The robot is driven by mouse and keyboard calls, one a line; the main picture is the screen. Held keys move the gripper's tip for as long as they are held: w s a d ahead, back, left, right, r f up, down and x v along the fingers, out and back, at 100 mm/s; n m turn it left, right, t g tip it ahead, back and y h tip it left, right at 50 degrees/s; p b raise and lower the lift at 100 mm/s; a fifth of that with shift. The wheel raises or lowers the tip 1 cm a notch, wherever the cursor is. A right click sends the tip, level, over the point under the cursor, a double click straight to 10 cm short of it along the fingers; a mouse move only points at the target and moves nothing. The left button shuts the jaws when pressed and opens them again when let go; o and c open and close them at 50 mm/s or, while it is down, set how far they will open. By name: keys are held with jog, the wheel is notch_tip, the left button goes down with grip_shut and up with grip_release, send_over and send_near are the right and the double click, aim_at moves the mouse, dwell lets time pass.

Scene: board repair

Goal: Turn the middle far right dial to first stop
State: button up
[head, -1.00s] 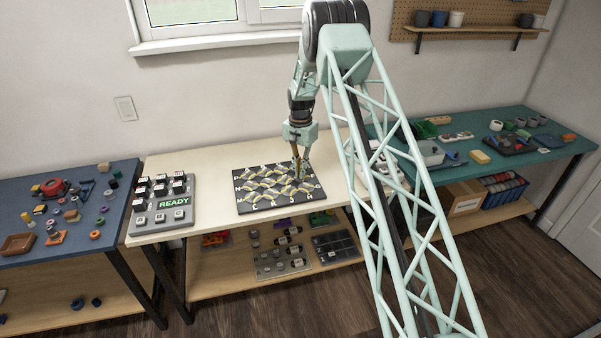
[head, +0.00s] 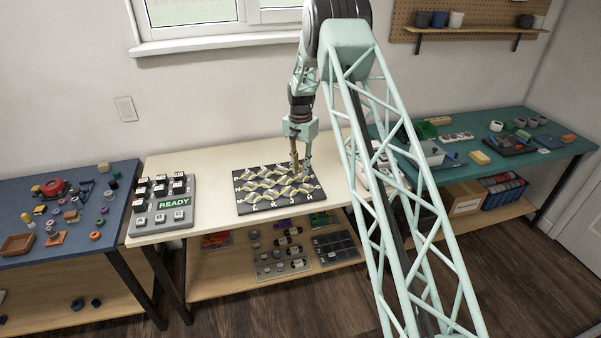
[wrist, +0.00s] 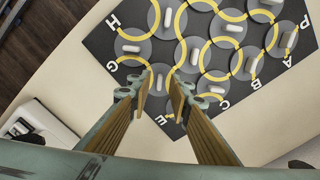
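The dark board (head: 240,209) lies on the cream table, with grey round dials, yellow arcs and white letters along its edges. My gripper (head: 301,174) points down over the right part of the board. In the wrist view my gripper (wrist: 165,78) is open, its two fingers apart. Between the fingertips shows a grey dial (wrist: 158,82) with a pale upright handle, near the edge letters G and E. I cannot tell whether the fingers touch it. Other dials, such as the one by G (wrist: 130,48), are clear of the fingers. The fingers hide part of the board's near edge.
A grey keypad with a READY display (head: 174,202) stands left of the board. A white device (head: 382,172) stands to its right, partly behind my arm. A blue table (head: 30,190) and a green table (head: 545,120) flank the cream one. The tabletop (head: 210,178) left of the board is bare.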

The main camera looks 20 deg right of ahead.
notch_tip(320, 180, up, 10)
dwell(0.6)
dwell(0.4)
notch_tip(320, 180, up, 20)
jog(key=n+t, duration=0.1)
jog(key=n, duration=0.2)
send_over(300, 175)
jog(key=s+a, duration=0.7)
jog(key=s, duration=0.4)
jog(key=s+a+r+n, duration=0.1)
jog(key=s+a+r, duration=0.2)
jog(key=s+r, duration=0.35)
jog(key=s+a+r+n, duration=0.1)
jog(key=s+a+r, duration=0.2)
jog(key=s+r, duration=0.4)
jog(key=s+a+r+n+t, duration=0.1)
jog(key=s+a+r, duration=0.2)
jog(key=s, duration=0.8)
jog(key=s+a+r+n+t, duration=0.1)
jog(key=s+a+r+n, duration=0.1)
jog(key=s, duration=0.9)
jog(key=s+a+f+n, duration=0.1)
jog(key=s+f, duration=0.1)
jog(key=s, duration=0.8)
jog(key=s+a+f+n+t, duration=0.1)
jog(key=s+a+f, duration=0.1)
jog(key=s, duration=0.9)
jog(key=shift+n, duration=0.4)
